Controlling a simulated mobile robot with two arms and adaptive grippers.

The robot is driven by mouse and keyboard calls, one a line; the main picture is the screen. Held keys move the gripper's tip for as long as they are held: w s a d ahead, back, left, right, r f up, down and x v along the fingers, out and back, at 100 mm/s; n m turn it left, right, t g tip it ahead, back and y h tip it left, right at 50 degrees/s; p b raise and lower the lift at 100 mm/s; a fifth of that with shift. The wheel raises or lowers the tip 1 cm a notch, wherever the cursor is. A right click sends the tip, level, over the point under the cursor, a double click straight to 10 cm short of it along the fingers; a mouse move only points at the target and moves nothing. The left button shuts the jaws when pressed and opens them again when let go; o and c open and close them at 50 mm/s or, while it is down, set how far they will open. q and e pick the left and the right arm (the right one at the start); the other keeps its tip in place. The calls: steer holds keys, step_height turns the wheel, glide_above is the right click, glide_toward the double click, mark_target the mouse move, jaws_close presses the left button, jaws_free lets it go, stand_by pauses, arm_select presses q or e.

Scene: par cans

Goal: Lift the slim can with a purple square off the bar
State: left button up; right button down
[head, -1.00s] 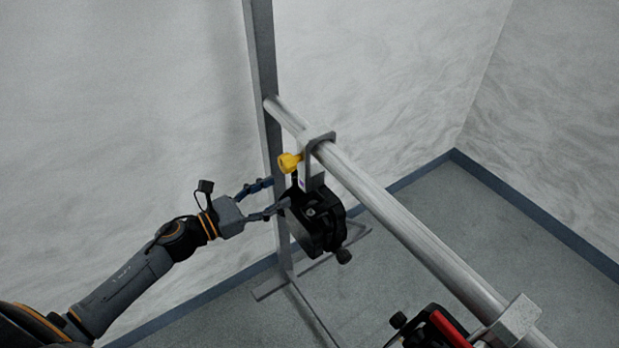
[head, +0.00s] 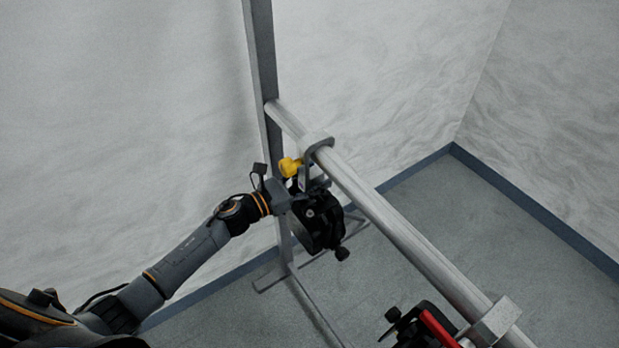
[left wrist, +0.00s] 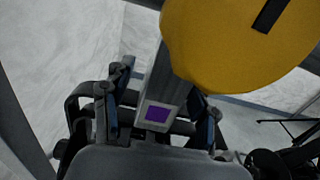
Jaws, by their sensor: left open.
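The slim black can (head: 318,222) hangs from the silver bar (head: 375,207) by a grey hook clamp (head: 318,152) with a yellow knob (head: 290,166). In the left wrist view the purple square (left wrist: 157,114) shows on the clamp's grey stem, and the yellow knob (left wrist: 220,50) fills the top right. My left gripper (left wrist: 162,88) is open, with one finger on each side of the stem; I cannot tell whether they touch it. In the head view my left gripper (head: 283,195) is at the stem below the knob, its fingers mostly hidden. My right gripper is not in view.
A second can with a red part (head: 437,328) hangs from another clamp (head: 493,322) nearer on the bar, at the bottom right. A grey upright post (head: 262,60) stands at the bar's far end, close behind my left gripper. The floor beyond the bar is clear.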

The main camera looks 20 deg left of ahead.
arm_select(q)
jaws_close()
steer(key=shift+r, duration=0.25)
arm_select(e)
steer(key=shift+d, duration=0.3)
arm_select(q)
steer(key=shift+w, duration=0.1)
